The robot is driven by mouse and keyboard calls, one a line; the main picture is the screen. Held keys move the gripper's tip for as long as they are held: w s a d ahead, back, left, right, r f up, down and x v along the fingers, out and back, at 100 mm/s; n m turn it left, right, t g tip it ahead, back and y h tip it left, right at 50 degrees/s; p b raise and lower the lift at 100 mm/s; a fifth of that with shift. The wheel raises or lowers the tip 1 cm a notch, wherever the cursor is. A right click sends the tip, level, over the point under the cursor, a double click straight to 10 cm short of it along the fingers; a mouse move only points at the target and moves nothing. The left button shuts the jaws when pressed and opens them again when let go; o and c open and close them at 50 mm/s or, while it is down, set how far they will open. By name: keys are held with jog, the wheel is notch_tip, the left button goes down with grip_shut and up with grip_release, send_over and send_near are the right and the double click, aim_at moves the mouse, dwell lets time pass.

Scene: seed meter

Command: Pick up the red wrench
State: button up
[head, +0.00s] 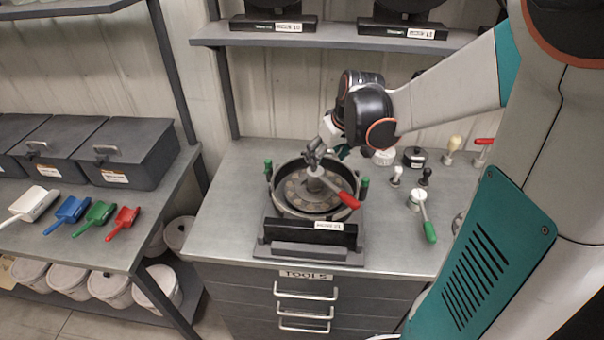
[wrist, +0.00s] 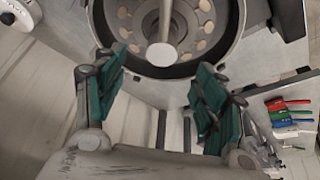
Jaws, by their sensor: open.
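The red wrench (head: 348,200) shows its red handle in the head view, sloping down to the right over the round seed meter (head: 276,196). Its pale head sits at the meter's hub. In the wrist view a grey shaft with a round pale end, which looks like the wrench (wrist: 164,50), lies over the seed disc; no red handle shows there. My gripper (head: 318,154) is at the back edge of the meter, near the wrench head. In the wrist view my gripper (wrist: 158,82) has its teal fingers wide apart with nothing between them.
A green-handled wrench (head: 424,222) lies right of the meter, with several small knobs behind it. Another red-handled tool (head: 484,141) is at the back right. Green-topped posts flank the meter. A dark labelled bar (head: 308,232) stands in front. Coloured scoops (head: 73,212) lie on the left bench.

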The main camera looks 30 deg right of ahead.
aim_at(318, 173)
jog(key=b+x, duration=0.1)
jog(key=x, duration=0.5)
jog(key=shift+s+a+b+x, duration=0.15)
jog(key=shift+b+x, duration=0.5)
jog(key=shift+x, duration=0.85)
jog(key=shift+s+a+b+x, duration=0.1)
jog(key=shift+b+x, duration=0.5)
jog(key=shift+x, duration=0.9)
grip_shut()
